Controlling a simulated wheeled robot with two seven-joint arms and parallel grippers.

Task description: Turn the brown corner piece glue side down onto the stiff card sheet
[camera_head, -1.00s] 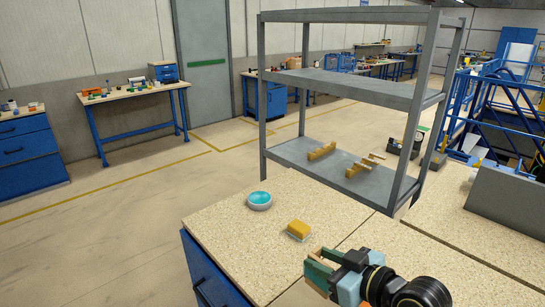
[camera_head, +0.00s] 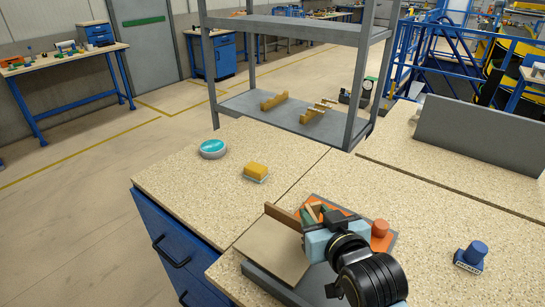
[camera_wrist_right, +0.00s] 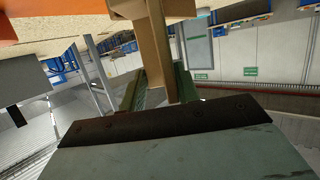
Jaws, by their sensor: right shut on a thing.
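My right gripper (camera_head: 309,214) is shut on the brown corner piece (camera_head: 283,215), which sticks out to the left of the fingers in the head view. In the right wrist view the brown corner piece (camera_wrist_right: 153,45) rises between the green fingertips (camera_wrist_right: 155,90), with an angled shape. I cannot tell which face carries glue. The stiff card sheet (camera_head: 265,252) is a flat tan sheet at the near left of the gripper, partly under the held piece in the picture. Whether the piece touches it is not clear. My left gripper is not in view.
A grey board (camera_head: 268,285) and an orange patch (camera_head: 304,207) lie around the gripper. A grey panel (camera_head: 480,137) stands behind.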

